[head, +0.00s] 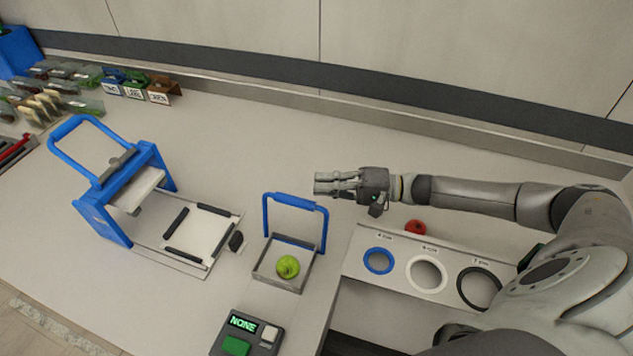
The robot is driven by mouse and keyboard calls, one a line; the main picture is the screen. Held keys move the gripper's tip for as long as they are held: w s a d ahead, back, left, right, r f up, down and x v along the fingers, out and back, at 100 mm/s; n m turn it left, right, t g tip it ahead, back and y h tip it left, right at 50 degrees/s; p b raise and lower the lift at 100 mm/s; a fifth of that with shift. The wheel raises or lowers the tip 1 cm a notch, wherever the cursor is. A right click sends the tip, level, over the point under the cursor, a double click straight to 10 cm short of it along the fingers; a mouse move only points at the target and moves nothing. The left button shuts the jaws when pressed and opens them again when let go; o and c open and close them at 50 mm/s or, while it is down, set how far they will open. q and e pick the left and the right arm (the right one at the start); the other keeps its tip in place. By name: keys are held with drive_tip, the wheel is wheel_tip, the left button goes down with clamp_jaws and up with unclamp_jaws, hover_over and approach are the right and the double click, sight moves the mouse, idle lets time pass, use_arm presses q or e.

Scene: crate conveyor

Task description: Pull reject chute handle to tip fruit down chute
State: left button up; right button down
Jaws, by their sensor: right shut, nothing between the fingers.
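The reject chute handle (296,200) is a blue upright loop at the back of a small grey tray (271,278). A green apple (288,266) lies in that tray. My right gripper (318,184) is shut and empty. In the picture it is just above and to the right of the handle's top bar, and appears apart from it; its height over the bar is hard to judge. My left gripper is not in view.
A blue-framed press (110,205) stands at the left. A control box (240,340) showing "NONE" is at the front. Small labelled bins (135,88) stand at the back left.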

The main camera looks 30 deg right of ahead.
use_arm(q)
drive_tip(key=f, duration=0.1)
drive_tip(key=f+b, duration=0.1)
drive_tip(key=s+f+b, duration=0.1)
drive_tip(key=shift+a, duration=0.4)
use_arm(e)
drive_tip(key=s+v, duration=0.1)
drive_tip(key=v, duration=0.6)
drive_tip(key=shift+r, duration=0.35)
drive_tip(key=shift+s, duration=0.1)
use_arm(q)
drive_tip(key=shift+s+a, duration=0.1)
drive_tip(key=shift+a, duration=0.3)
